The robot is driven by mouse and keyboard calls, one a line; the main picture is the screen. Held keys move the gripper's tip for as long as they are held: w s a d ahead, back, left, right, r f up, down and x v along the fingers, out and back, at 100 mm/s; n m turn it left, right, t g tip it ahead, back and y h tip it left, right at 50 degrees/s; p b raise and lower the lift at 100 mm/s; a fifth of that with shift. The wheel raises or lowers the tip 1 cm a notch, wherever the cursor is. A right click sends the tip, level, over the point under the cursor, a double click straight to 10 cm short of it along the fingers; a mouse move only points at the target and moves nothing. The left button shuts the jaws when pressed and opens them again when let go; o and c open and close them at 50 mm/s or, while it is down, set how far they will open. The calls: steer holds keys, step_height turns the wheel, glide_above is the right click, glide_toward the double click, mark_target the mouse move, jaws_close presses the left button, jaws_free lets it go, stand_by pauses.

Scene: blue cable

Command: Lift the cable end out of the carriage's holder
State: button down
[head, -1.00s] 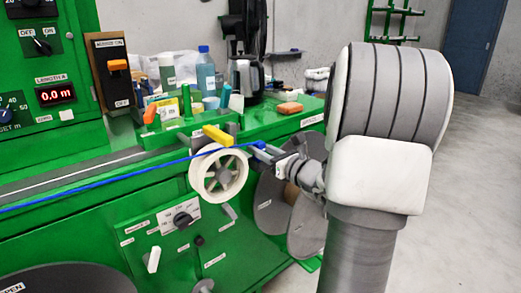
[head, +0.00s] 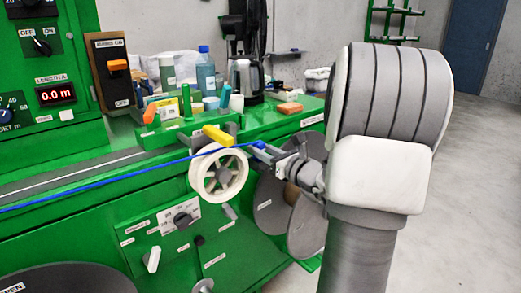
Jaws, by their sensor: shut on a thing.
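The blue cable (head: 110,177) runs from the left edge of the head view, rising to the right past the top of the white spoked wheel (head: 218,174). Its end reaches my gripper (head: 258,146), whose jaws are shut on it just right of the wheel. A yellow piece (head: 216,135) sits above the cable on the carriage (head: 190,131), which stands on the green machine. Whether the cable end still touches the holder cannot be told, since the jaws and the yellow piece cover that spot.
Grey discs (head: 272,203) are below my gripper. A lever (head: 153,259) sticks out of the lower panel. Open floor (head: 470,200) lies to the right.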

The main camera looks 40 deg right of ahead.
mark_target(260, 143)
steer(key=shift+r+p, duration=0.85)
steer(key=shift+r, duration=0.2)
stand_by(1.0)
steer(key=shift+r+p, duration=2.15)
steer(key=shift+r, duration=0.6)
